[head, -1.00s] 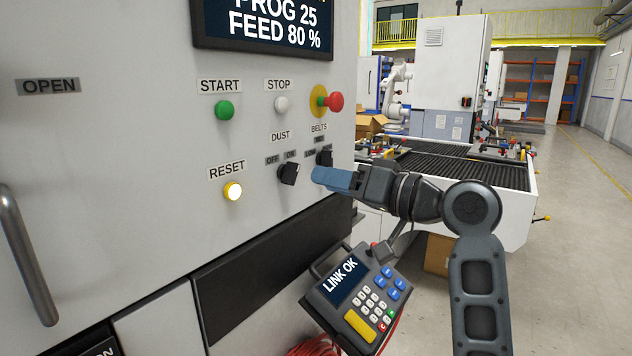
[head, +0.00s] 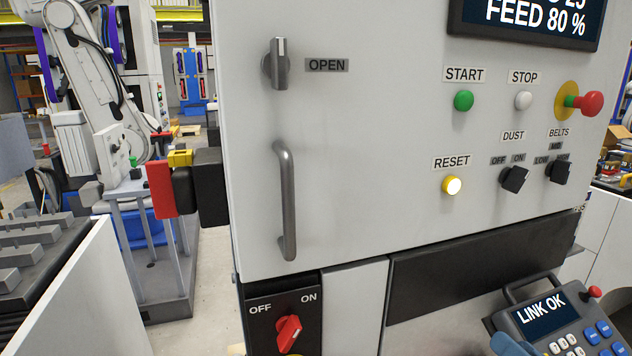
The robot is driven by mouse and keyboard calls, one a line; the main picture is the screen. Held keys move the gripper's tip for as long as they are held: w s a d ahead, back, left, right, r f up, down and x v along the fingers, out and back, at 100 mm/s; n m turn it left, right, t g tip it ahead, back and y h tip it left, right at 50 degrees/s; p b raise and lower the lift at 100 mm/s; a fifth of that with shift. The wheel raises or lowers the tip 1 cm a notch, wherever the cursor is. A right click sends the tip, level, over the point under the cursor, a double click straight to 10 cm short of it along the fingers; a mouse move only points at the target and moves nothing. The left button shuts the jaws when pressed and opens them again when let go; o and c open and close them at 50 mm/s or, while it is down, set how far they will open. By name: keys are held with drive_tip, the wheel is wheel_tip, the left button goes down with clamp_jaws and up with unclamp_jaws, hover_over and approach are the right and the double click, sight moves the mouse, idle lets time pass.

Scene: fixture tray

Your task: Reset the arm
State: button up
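A white machine panel (head: 400,120) fills the middle of the head view. A white robot arm (head: 80,80) stands at the far left, bent over a grey stand. Of my gripper (head: 508,345), only a blue part shows at the bottom edge, overlapping the pendant's left side. Its fingertips cannot be made out, and I cannot tell if it touches the pendant.
The panel also has a green START button (head: 463,101), a white STOP button (head: 523,100), a red emergency knob (head: 590,103), DUST and BELTS selectors, and a door handle (head: 287,200). A red OFF/ON switch (head: 289,333) sits below. A red-and-black block (head: 185,188) juts out left.

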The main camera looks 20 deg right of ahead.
drive_tip(key=s+a+f+n+g, duration=0.1)
drive_tip(key=s+a+f, duration=0.25)
drive_tip(key=s, duration=0.25)
drive_tip(key=s+a+f+n, duration=0.2)
drive_tip(key=s+a+f, duration=0.1)
drive_tip(key=s+a, duration=0.25)
drive_tip(key=s+a+n+y, duration=0.1)
drive_tip(key=s+a+n, duration=0.1)
drive_tip(key=s, duration=0.4)
drive_tip(key=s+a+r+n+y, duration=0.1)
drive_tip(key=s+a+n, duration=0.1)
drive_tip(key=s, duration=0.5)
drive_tip(key=shift+a+r+n+y, duration=0.25)
drive_tip(key=shift+a+n+y, duration=0.05)
drive_tip(key=shift+c, duration=0.3)
idle(1.1)
